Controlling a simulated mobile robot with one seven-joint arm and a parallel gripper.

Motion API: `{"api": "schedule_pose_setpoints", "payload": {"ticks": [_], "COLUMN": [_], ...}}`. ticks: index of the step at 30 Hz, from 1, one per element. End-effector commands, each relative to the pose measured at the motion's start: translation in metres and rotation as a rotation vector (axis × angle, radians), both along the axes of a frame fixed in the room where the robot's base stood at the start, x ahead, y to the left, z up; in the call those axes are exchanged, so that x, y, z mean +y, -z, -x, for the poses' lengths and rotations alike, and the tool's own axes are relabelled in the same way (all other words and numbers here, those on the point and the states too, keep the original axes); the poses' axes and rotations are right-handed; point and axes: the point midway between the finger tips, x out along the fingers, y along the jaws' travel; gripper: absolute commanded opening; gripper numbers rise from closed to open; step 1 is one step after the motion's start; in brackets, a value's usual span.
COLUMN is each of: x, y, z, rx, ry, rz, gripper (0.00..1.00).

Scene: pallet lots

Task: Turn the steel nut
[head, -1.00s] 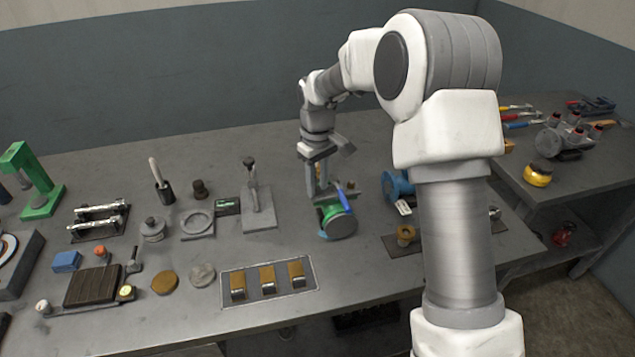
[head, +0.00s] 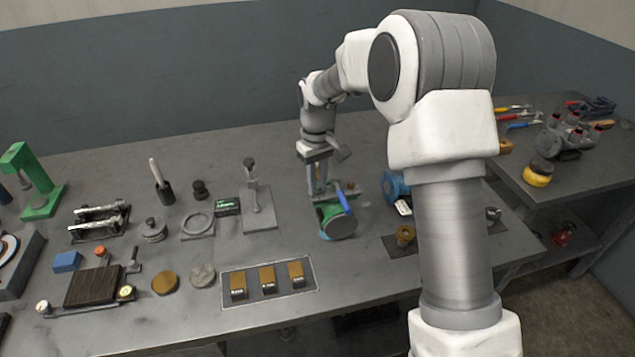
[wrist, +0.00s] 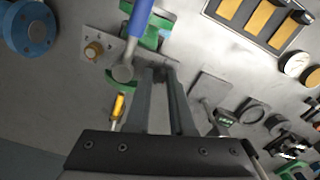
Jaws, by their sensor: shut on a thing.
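My gripper (head: 321,196) points down onto the top of the valve. In the wrist view my gripper's fingertips (wrist: 160,69) are close together beside the lever hub. They are shut on a small part at the valve, the steel nut, which the fingers mostly hide.
A blue flanged part (head: 396,187) with a white tag stands right of the valve. A brass fitting (head: 405,234) on a dark plate is in front of it. A tray (head: 228,299) with brown blocks lies front left. A grey stand (head: 258,208) is left of my gripper.

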Motion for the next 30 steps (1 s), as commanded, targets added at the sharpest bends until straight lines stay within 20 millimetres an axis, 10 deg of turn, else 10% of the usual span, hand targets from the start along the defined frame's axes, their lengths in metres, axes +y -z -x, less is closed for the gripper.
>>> {"api": "schedule_pose_setpoints", "payload": {"ticks": [30], "x": [-0.0002], "y": [-0.0017], "z": [-0.0007], "rx": [-0.003], "ry": [0.81], "rz": [-0.001], "gripper": [0.0]}}
